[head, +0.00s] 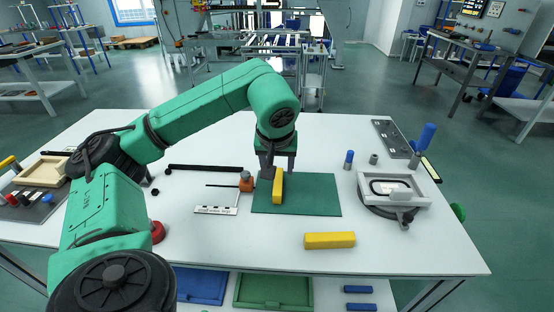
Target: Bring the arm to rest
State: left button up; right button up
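My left arm reaches in from the left over the white table, bent at the elbow, with its wrist pointing down. My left gripper (279,168) is low over the far edge of the green mat (315,195). Its dark fingers stand apart. A yellow bar (278,187) lies on the mat at the fingers, running toward the front. A gap shows between the bar and the right-hand finger; the left-hand finger overlaps the bar's side in the picture, so contact there is unclear. My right gripper is not in view.
A second yellow bar (329,240) lies in front of the mat. An orange block (246,181) with a thin rod is left of it. A grey fixture (394,190) and blue-handled items stand at right. The front centre of the white table (240,250) is clear.

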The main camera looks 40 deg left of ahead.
pick_arm(q)
jog(key=v, duration=0.4)
dwell(0.3)
